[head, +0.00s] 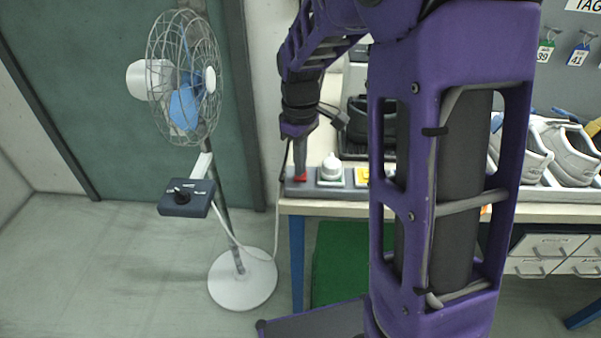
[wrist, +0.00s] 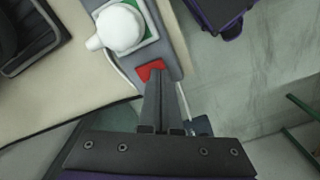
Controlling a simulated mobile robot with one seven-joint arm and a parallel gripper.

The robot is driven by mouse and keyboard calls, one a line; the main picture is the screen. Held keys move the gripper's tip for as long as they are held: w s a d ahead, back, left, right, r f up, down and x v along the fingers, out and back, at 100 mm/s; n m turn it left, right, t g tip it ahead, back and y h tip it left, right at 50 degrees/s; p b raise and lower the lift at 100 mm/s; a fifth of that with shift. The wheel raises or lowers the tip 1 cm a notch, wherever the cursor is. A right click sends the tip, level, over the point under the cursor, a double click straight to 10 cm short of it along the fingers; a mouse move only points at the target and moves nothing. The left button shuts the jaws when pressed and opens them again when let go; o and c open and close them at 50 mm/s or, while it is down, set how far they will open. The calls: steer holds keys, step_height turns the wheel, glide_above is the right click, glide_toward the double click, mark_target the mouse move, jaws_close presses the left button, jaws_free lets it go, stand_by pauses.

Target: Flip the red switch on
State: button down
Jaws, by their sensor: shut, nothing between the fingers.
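The red switch (wrist: 151,69) sits at the end of a grey strip (wrist: 171,45) along the table edge. In the head view the red switch (head: 300,177) shows just below my gripper (head: 300,172). In the wrist view my gripper (wrist: 160,84) is shut and empty, with its fingertips at the lower edge of the red switch. The fingers hide part of it. I cannot tell whether the fingertips touch it or which way it is tipped.
A white plug-like knob (wrist: 119,29) stands on the strip beside the switch; it also shows in the head view (head: 331,168). A fan (head: 243,281) with a dark control box (head: 187,197) stands left of the table. Shoes (head: 567,150) stand on the right.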

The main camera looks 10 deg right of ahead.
steer(key=shift+f+b, duration=0.45)
steer(key=shift+f, duration=0.4)
stand_by(0.3)
step_height(320, 180, up, 7)
steer(key=p, duration=0.6)
stand_by(0.6)
